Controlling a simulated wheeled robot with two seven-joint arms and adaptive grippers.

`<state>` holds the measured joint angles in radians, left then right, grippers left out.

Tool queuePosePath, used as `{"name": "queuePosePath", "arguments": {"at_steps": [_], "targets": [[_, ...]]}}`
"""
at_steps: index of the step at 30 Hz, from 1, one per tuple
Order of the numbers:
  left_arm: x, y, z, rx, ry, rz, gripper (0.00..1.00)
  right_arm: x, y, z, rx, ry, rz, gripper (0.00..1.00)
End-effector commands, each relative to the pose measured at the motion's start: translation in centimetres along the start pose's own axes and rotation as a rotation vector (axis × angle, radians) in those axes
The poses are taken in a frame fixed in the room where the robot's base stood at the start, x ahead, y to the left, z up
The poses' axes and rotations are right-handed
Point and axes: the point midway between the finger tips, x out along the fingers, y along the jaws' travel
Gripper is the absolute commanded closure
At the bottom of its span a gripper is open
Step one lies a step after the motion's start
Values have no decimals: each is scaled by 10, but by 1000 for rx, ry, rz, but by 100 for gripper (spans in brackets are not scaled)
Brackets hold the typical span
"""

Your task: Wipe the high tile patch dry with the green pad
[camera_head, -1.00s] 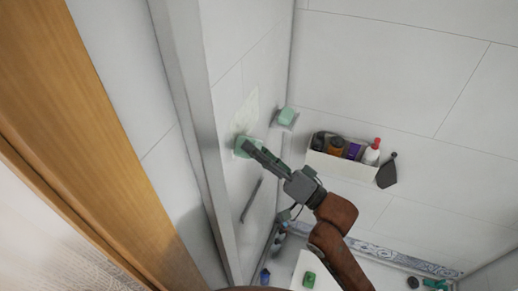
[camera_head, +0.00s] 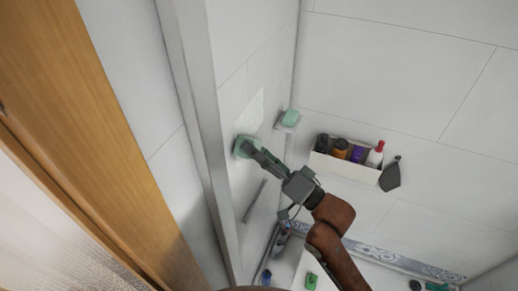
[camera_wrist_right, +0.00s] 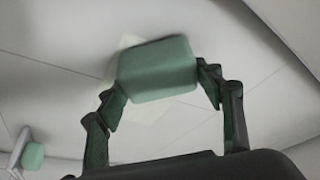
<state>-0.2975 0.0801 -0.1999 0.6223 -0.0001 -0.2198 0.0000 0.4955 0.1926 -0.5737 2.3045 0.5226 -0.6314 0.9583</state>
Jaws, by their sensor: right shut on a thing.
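My right gripper (camera_head: 250,149) is shut on the green pad (camera_head: 240,146). In the right wrist view the pad (camera_wrist_right: 158,70) sits between both fingers, its flat face towards the tiled wall. The pale high tile patch (camera_head: 255,108) is on the left wall. The pad is at the lower end of the patch, at or very close to the wall; I cannot tell if it touches. In the right wrist view part of the patch (camera_wrist_right: 148,114) shows around the pad, which hides the rest. My left gripper is not in view.
A small shelf with a green soap-like block (camera_head: 290,117) is in the corner, right of the patch. A white caddy (camera_head: 343,170) with several bottles hangs on the back wall, beside a dark hanging item (camera_head: 390,174). A metal bar (camera_head: 254,201) is below the pad. A wall edge (camera_head: 200,120) stands at left.

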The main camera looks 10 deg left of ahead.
Motion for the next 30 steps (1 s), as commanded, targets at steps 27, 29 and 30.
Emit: {"name": "queuePosePath", "arguments": {"at_steps": [27, 29, 30], "targets": [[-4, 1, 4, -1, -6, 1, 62, 12, 24, -22, -2, 0, -1, 59], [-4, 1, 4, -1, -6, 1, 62, 13, 25, -22, -1, 0, -1, 59], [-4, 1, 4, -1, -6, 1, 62, 13, 25, -23, -1, 0, -1, 59]]}}
